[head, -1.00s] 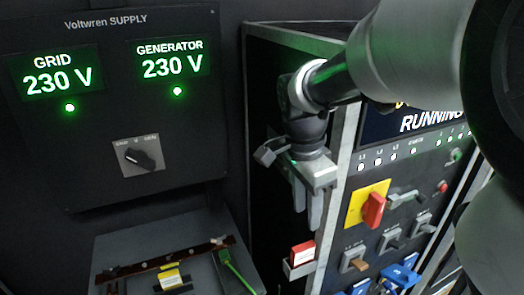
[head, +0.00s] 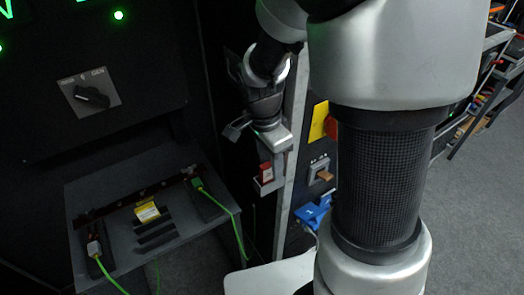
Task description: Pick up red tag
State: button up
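The red tag (head: 265,171) sits in a small light holder (head: 269,186) on the side of the tall cabinet, left of its pale front edge. It has a red top and a pale lower part. My gripper (head: 272,152) points down just above the tag in the picture. Its fingers are small and dark here, so I cannot tell their gap or whether they touch the tag.
A grey shelf (head: 85,195) at the left carries a yellow-labelled block (head: 147,212) and green cables (head: 228,212). A rotary switch (head: 90,97) is on the panel above. A blue device (head: 312,212) and a yellow plate (head: 318,120) are on the cabinet front, close right of my gripper.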

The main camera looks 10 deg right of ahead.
grip_shut()
dwell(0.3)
